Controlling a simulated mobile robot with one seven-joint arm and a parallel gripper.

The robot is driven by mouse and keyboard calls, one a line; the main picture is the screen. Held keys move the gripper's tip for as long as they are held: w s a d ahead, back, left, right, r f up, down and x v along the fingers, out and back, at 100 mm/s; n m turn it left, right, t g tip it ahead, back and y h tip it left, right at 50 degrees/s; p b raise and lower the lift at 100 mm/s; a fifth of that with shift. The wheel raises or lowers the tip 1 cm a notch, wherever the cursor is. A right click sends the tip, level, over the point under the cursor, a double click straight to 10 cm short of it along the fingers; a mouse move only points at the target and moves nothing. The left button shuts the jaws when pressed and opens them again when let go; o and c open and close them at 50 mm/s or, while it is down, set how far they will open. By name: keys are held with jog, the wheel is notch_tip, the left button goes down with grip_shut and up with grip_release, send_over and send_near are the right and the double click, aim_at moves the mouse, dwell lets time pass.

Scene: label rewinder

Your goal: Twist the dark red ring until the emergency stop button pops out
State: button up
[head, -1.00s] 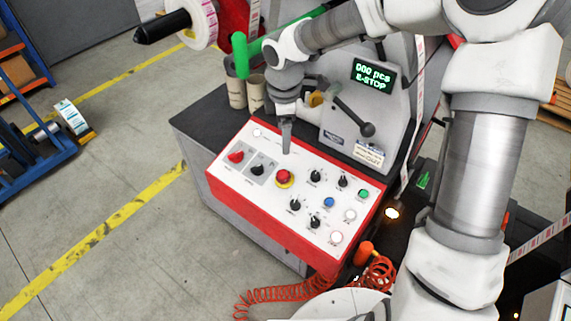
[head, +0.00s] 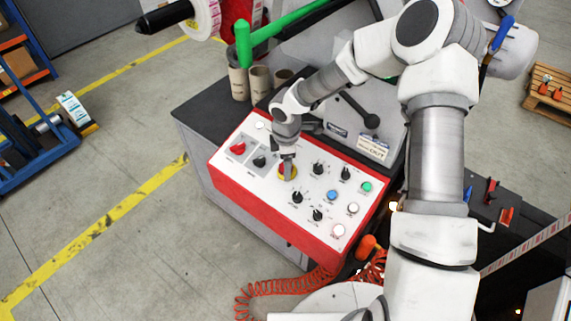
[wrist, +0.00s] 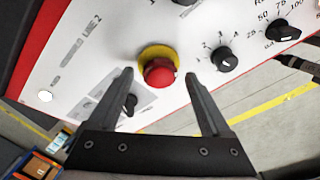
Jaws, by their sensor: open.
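The emergency stop button (wrist: 160,76) is a red mushroom cap on a yellow collar (wrist: 148,53), set in the white panel. A darker red band shows at the cap's edge, but I cannot clearly make out a separate ring. In the wrist view my gripper (wrist: 159,74) is open, one finger on each side of the cap, with gaps between. In the head view my gripper (head: 288,174) is over the button and hides most of it; I cannot tell its exact height there.
Black selector knobs (wrist: 225,60) sit close beside the button on the panel. Cardboard cores (head: 238,84) stand behind the panel.

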jog(key=shift+f, duration=0.3)
grip_shut()
dwell(0.3)
